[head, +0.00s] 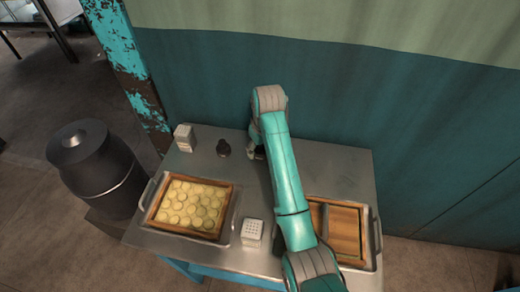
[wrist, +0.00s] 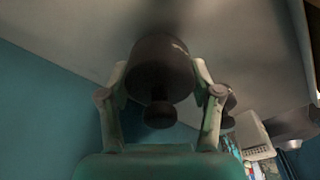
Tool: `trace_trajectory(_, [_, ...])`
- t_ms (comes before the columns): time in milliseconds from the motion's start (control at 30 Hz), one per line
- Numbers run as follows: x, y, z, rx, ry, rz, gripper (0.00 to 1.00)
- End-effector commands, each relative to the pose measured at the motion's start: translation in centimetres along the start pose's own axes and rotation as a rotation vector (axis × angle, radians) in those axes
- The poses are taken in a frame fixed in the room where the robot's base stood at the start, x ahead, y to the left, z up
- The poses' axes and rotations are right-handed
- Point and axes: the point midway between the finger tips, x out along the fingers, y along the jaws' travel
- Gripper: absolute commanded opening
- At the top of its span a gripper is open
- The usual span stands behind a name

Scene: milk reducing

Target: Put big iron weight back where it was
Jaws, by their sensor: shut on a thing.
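My gripper (wrist: 161,90) is shut on a dark iron weight (wrist: 160,64) with a round knob, held between its two fingers in the wrist view. In the head view my gripper (head: 256,152) is at the back middle of the metal table, partly hidden by my arm, and only a dark bit of the held weight shows. I cannot tell whether the held weight touches the tabletop. A second dark knobbed weight (head: 223,148) stands on the table just left of my gripper. It also shows partly behind the right finger in the wrist view (wrist: 230,103).
A pale carton (head: 184,138) stands at the back left corner of the metal table (head: 335,165). A wooden tray of round pale pieces (head: 152,208) is front left, a white perforated block (head: 251,232) front middle, a wooden box (head: 346,232) right. A wall rises behind.

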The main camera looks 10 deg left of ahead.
Motion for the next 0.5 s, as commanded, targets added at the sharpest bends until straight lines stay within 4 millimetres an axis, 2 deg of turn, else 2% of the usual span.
trace_trajectory(167, [1.6, -0.3, 0.9, -0.002, 0.003, 0.001, 0.00])
trace_trajectory(500, [1.8, -0.3, 0.9, -0.002, 0.003, 0.001, 0.00])
